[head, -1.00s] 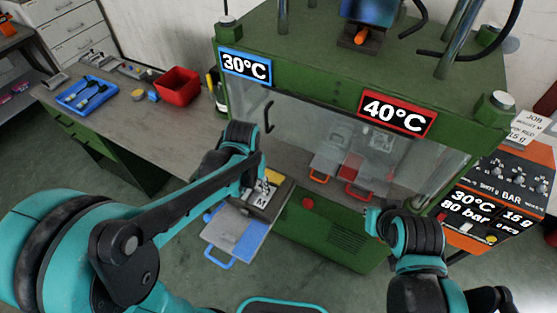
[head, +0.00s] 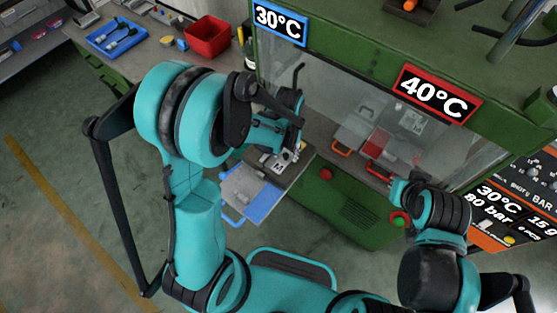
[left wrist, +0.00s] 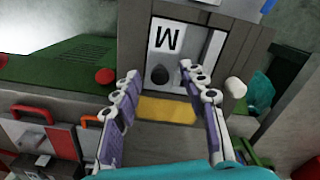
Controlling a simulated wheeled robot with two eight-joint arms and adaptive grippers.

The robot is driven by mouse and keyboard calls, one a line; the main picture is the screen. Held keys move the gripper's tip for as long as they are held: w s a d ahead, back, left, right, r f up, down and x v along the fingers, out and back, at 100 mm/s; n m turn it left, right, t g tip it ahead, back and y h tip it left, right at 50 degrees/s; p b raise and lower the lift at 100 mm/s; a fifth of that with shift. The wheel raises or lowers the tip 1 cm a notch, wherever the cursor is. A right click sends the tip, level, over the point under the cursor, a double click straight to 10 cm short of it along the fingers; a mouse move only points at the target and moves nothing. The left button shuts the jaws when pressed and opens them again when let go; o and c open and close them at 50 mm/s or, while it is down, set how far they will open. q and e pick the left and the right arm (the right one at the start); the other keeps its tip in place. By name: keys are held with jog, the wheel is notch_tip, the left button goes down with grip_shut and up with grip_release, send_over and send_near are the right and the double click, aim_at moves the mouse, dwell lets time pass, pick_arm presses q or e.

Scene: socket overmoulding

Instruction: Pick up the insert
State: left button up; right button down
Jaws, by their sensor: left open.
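A dark round piece (left wrist: 160,75), which may be the insert, stands on a pale plate marked M (left wrist: 178,50) in the left wrist view. My left gripper (left wrist: 158,76) is open, with one finger on each side of the dark piece. I cannot tell whether the fingers touch it. In the head view the left gripper (head: 291,155) is over the far end of the grey fixture with the M plate (head: 270,161); the dark piece is not clear there. My right arm shows at the right, but its fingers cannot be seen.
A grey tray with a blue handle (head: 248,190) juts out before the green press (head: 345,205). Red and orange handled plates (head: 378,147) lie behind the clear guard. A red bin (head: 208,37) and blue tool tray (head: 114,37) stand on the bench at the back left.

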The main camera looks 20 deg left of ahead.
pick_arm(q)
jog(key=shift+c, duration=0.4)
grip_shut()
jog(key=shift+r, duration=0.15)
